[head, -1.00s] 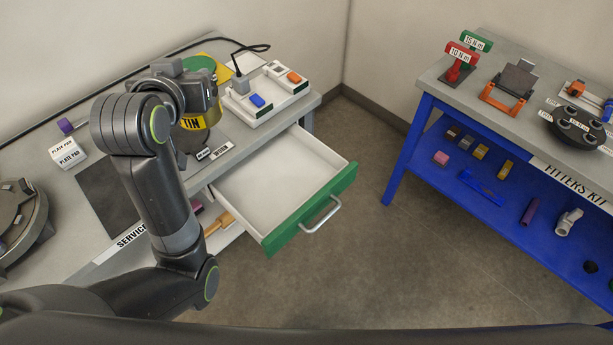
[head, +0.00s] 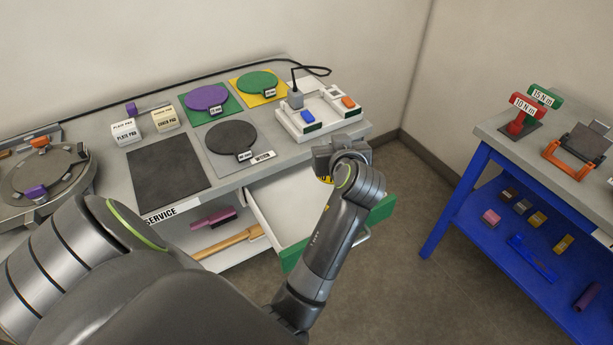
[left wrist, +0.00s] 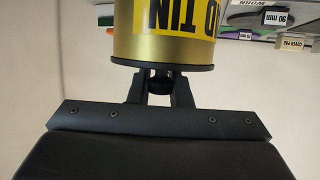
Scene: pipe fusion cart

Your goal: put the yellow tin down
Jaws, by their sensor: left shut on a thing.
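The yellow tin (left wrist: 163,42) fills the top middle of the left wrist view, gold with a yellow band and black lettering. My left gripper (left wrist: 157,82) is shut on a small dark knob at the tin's dark-rimmed end. In the head view, my left gripper (head: 338,160) is over the far right part of the open drawer (head: 272,207). Only a sliver of the yellow tin (head: 326,180) shows there; my wrist hides the rest. I cannot tell whether the tin touches the drawer. My right gripper is not in view.
The grey bench (head: 190,165) holds a dark mat (head: 167,176), several coloured squares with round plates, and a white switch tray (head: 318,122). A wooden-handled tool (head: 228,243) lies on the shelf below. A blue cart (head: 460,200) stands right, across clear floor.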

